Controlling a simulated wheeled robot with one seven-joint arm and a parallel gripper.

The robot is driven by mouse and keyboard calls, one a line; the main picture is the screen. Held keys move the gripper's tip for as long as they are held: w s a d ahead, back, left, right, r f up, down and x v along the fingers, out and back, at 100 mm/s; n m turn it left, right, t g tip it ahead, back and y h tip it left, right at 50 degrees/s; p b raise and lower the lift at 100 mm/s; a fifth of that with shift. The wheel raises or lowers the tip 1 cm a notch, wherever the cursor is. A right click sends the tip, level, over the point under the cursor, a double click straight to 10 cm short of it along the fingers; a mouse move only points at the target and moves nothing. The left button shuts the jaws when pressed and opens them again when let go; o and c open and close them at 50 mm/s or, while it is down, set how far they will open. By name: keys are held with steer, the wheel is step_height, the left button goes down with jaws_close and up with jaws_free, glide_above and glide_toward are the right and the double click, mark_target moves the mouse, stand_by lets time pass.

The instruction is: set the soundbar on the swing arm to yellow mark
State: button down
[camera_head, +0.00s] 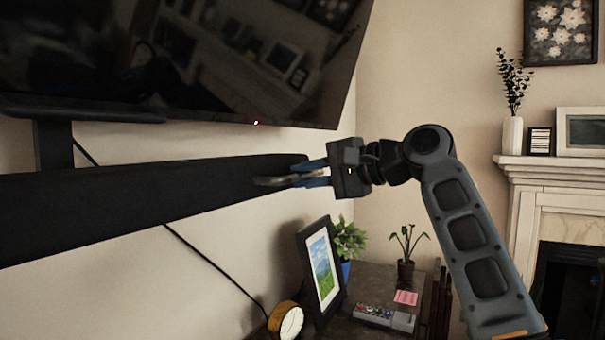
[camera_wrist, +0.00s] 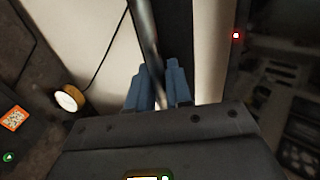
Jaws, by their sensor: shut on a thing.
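The soundbar (camera_head: 130,203) is a long black bar below the TV, running from the left edge to the middle of the head view. A grey metal handle (camera_head: 268,182) shows near its right end. My gripper (camera_head: 303,176) reaches in from the right, its blue fingers shut on this handle. In the wrist view, a shiny grey bar (camera_wrist: 146,35), seemingly the handle, runs between the blue fingers of my gripper (camera_wrist: 157,82). A dark upright bracket (camera_head: 54,145) stands above the soundbar at left; whether it is the swing arm I cannot tell. No yellow mark is visible.
The TV (camera_head: 210,60) hangs close above the soundbar. A black cable (camera_head: 215,262) runs down the wall. Below are a side table (camera_head: 395,285), a picture frame (camera_head: 320,265), a round clock (camera_head: 286,321), plants and a remote. A fireplace mantel (camera_head: 540,172) stands at right.

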steer(key=shift+s+d, duration=0.15)
steer(key=shift+d, duration=0.05)
steer(key=c, duration=1.2)
jaws_free()
steer(key=shift+b+v, duration=0.85)
steer(key=shift+v, duration=3)
steer(key=shift+f, duration=0.1)
